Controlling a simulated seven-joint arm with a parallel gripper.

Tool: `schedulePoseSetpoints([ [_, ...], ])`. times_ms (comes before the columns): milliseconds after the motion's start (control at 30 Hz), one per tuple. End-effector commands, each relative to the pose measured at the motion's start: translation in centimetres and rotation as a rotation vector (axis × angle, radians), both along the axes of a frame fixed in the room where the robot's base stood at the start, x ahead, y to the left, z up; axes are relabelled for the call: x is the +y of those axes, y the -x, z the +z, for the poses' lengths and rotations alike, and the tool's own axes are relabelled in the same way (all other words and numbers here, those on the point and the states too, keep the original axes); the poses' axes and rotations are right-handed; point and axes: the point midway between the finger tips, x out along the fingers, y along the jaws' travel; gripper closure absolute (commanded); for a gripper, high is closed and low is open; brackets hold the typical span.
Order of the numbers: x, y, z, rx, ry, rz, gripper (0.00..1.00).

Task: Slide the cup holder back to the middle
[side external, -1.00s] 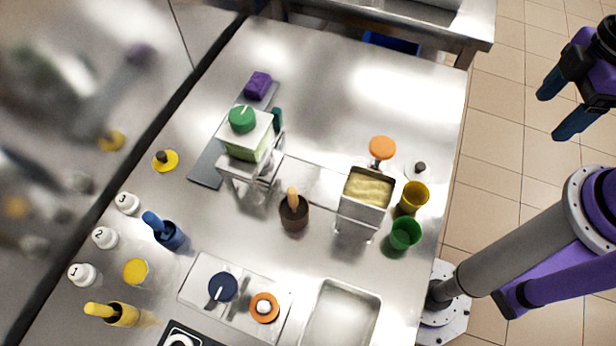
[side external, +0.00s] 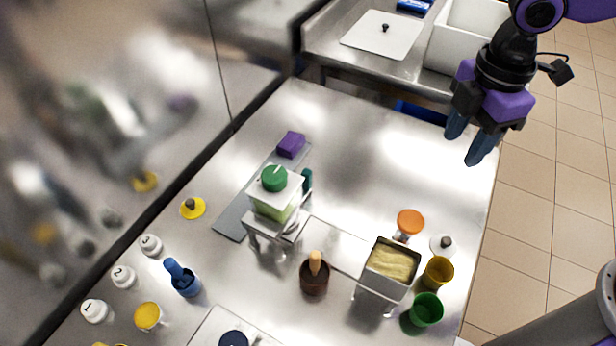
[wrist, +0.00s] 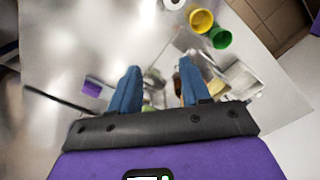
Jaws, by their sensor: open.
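A steel stand (side external: 262,228) carries a clear container of green stuff with a green knob lid (side external: 274,178). A flat steel strip (side external: 338,247) runs from it to a square steel box (side external: 389,272) with pale yellow contents. A brown cup (side external: 314,278) with a wooden handle stands in front of the strip. I cannot tell for certain which part is the cup holder. My gripper (side external: 472,149) is open and empty, above the table's back right, well apart from these things. In the wrist view my gripper (wrist: 158,66) shows two parted blue fingers.
A yellow cup (side external: 438,272) and a green cup (side external: 426,309) stand near the right edge, beside an orange-topped item (side external: 410,222). A purple block (side external: 291,145) lies at the back left. A blue-handled tool (side external: 182,277) stands at left.

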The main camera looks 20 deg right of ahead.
Motion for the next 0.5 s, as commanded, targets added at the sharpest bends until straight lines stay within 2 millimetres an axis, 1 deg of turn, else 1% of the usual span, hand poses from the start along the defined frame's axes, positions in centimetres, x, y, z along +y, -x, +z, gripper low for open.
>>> schedulePoseSetpoints([
  [33, 1.8, -1.4, -0.2, 0.000, 0.002, 0.045, 0.53],
  [200, 6.7, -5.9, -0.8, 0.001, 0.008, 0.214, 0.53],
  [367, 11.0, -9.7, -1.9, 0.002, 0.012, 0.372, 0.53],
  [500, 14.3, -12.7, -3.3, 0.003, 0.016, 0.511, 0.53],
])
